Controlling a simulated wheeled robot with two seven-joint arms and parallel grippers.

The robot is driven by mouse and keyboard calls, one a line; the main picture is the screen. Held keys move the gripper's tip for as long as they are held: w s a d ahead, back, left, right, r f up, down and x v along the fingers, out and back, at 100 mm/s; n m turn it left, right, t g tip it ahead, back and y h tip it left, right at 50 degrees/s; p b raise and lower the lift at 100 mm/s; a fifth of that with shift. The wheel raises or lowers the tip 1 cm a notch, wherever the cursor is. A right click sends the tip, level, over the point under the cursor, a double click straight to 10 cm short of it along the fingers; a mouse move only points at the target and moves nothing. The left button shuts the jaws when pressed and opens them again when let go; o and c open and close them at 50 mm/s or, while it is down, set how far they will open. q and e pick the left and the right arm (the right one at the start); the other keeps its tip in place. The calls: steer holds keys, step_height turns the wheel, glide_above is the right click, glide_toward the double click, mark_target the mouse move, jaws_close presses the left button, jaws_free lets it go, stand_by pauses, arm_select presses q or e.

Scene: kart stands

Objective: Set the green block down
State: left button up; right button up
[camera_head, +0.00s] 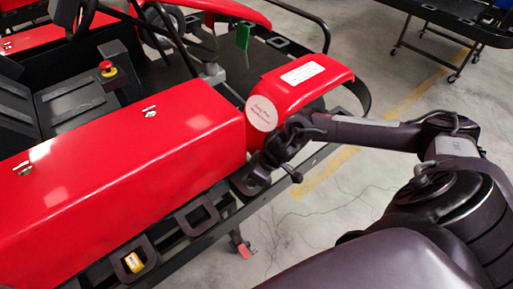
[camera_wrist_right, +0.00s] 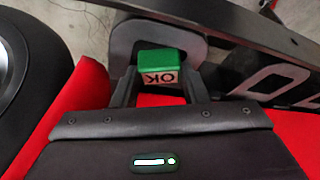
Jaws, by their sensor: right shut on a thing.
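The green block (camera_wrist_right: 162,60) is between the two fingers of my right gripper (camera_wrist_right: 160,77) in the right wrist view. It has a pale label reading "OK", upside down there. My right gripper is shut on it. Behind the block is a dark grey frame with a squarish opening (camera_wrist_right: 122,38); I cannot tell whether the block touches it. In the head view my right arm reaches in from the right to the kart's side, beside the red side pod. The gripper's fingers and the block cannot be made out there. My left gripper is not in view.
The red kart body (camera_head: 130,150) fills the left. A green object (camera_head: 243,36) stands farther back. A wheeled dark table (camera_head: 450,15) is at top right; grey floor is between.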

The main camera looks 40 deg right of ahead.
steer(key=shift+f, duration=0.15)
steer(key=o, duration=0.7)
steer(key=shift+r, duration=0.3)
steer(key=v, duration=1.1)
steer(key=shift+s+r+b, duration=0.15)
steer(key=shift+r+b, duration=0.2)
steer(key=shift+b, duration=0.05)
